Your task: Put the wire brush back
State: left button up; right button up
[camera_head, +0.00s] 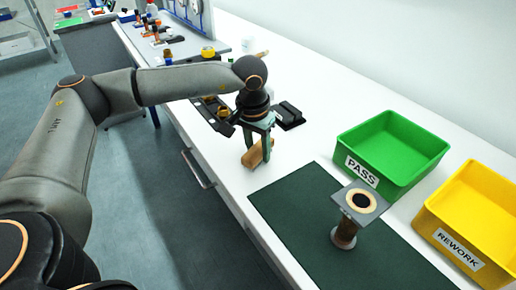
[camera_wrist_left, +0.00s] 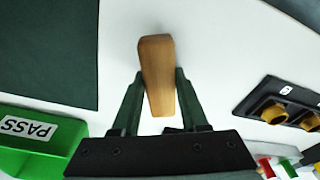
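The wire brush (camera_head: 252,155) shows as a wooden block at the white bench's front edge, left of the green mat. In the left wrist view the wooden piece (camera_wrist_left: 158,75) lies between my left gripper's two fingers, which appear to touch its sides. My left gripper (camera_head: 260,143) points down and looks shut on it. The brush is at or just above the bench top; I cannot tell which. Its bristles are not visible. My right gripper is not in view.
A dark green mat (camera_head: 290,197) holds a spool-like part with a square grey plate (camera_head: 345,198). A green PASS bin (camera_head: 408,179) and a yellow REWORK bin (camera_head: 485,262) stand to the right.

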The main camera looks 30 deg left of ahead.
aim_at(256, 150)
pick_arm(q)
jog(key=o, duration=0.4)
jog(key=shift+r, duration=0.15)
jog(key=r, duration=0.5)
jog(key=s+r, duration=0.1)
jog(key=r, duration=0.1)
jog(key=shift+r, duration=0.3)
